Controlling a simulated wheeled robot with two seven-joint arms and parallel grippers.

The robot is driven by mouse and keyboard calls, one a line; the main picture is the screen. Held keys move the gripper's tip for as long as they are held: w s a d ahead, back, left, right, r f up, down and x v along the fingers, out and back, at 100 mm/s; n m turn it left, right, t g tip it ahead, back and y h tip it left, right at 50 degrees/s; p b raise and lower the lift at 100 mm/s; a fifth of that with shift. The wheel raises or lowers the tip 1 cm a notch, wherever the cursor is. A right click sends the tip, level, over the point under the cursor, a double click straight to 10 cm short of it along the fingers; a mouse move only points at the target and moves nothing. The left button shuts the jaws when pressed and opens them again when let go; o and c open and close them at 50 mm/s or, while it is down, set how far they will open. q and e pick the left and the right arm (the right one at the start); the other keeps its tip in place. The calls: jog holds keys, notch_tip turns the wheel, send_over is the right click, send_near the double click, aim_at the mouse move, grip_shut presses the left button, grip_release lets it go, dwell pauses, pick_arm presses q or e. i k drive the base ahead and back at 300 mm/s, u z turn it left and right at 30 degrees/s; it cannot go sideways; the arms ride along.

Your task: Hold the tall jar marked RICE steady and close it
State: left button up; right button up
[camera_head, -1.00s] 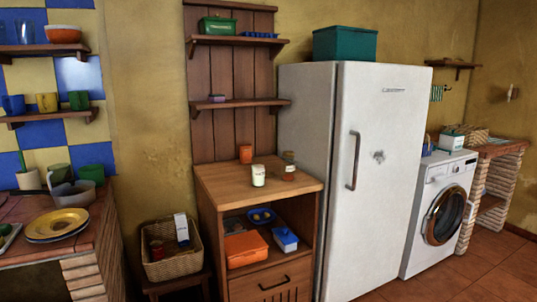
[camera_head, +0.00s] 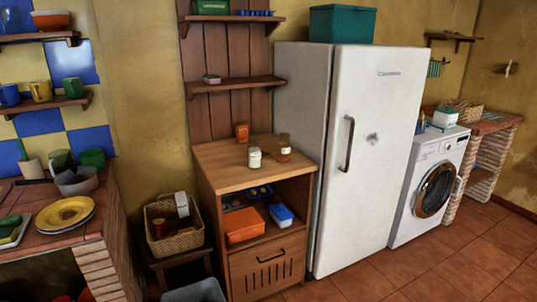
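On the wooden cabinet's top (camera_head: 225,160) stands a pale jar (camera_head: 255,158) with white contents. Just right of it stands a brown jar (camera_head: 284,153) with a pale label. Both are small in the view, and I cannot read a RICE marking on either. I also cannot tell whether a lid sits on them or lies apart. An orange-brown container (camera_head: 242,133) stands behind them near the back boards. Neither of my grippers is in view.
A tall white fridge (camera_head: 370,160) stands right of the cabinet. A wicker basket (camera_head: 176,243) sits on a low stool to the left, with a grey bin (camera_head: 195,290) in front. A brick counter with yellow plates (camera_head: 65,214) is at far left. The cabinet top's front is clear.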

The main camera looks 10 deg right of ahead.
aim_at(254, 149)
jog(key=z, duration=0.5)
jog(key=i, duration=1.05)
jog(key=u, duration=0.3)
jog(key=i, duration=1.2)
jog(key=u, duration=0.9)
